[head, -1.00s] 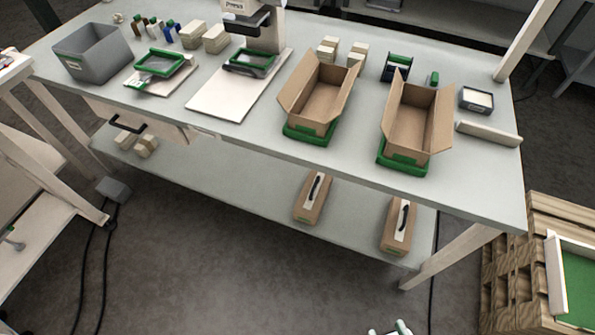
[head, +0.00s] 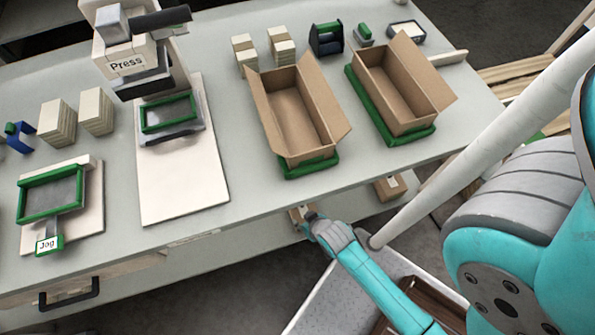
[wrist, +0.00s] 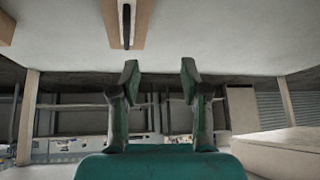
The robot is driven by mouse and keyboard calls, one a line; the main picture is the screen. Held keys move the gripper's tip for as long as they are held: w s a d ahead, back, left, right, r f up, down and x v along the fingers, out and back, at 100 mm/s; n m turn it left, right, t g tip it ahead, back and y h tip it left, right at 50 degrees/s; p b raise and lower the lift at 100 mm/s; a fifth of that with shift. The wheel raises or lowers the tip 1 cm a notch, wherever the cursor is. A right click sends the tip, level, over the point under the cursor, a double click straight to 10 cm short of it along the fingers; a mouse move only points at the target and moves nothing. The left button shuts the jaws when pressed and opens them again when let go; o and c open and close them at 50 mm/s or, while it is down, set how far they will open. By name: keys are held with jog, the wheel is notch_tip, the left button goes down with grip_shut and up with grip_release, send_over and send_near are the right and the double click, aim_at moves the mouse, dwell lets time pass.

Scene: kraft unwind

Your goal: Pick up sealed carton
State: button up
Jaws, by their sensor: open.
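Two sealed cartons stand on the lower shelf. The nearer one (head: 297,216) shows only in part in the head view, under the table edge and beside my gripper (head: 312,222). The other sealed carton (head: 390,188) is farther right, partly hidden by the table. A corner of another carton (wrist: 6,28) is at the top left.
Above the shelf, the table (head: 245,190) carries two open cartons (head: 296,112) (head: 400,90) on green-edged bases, a press (head: 130,62) and stacked blocks (head: 57,122). A slanted white post (head: 470,135) stands right. The shelf (wrist: 220,35) around the carton looks clear.

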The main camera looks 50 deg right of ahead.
jog(key=w+d+f+m+g, duration=0.1)
jog(key=w+d, duration=0.2)
jog(key=w+d+f+g, duration=0.2)
jog(key=w+d, duration=0.1)
jog(key=w+d+f+m+g, duration=0.1)
jog(key=w+d, duration=0.2)
jog(key=shift+d+f+m+g+y, duration=0.3)
jog(key=shift+f+y, duration=0.1)
jog(key=shift+w+d, duration=0.25)
jog(key=shift+d, duration=0.3)
jog(key=shift+g, duration=0.3)
jog(key=f, duration=0.5)
jog(key=shift+w+d+f, duration=0.15)
jog(key=shift+w+d, duration=0.15)
jog(key=shift+w, duration=0.1)
jog(key=shift+w+d+f, duration=0.1)
jog(key=shift+w+f, duration=0.05)
jog(key=shift+f, duration=0.7)
jog(key=shift+w+d+f, duration=0.1)
jog(key=shift+w+f, duration=0.1)
jog(key=shift+f, duration=0.7)
jog(key=shift+w+f, duration=0.15)
jog(key=shift+f, duration=0.7)
grip_shut()
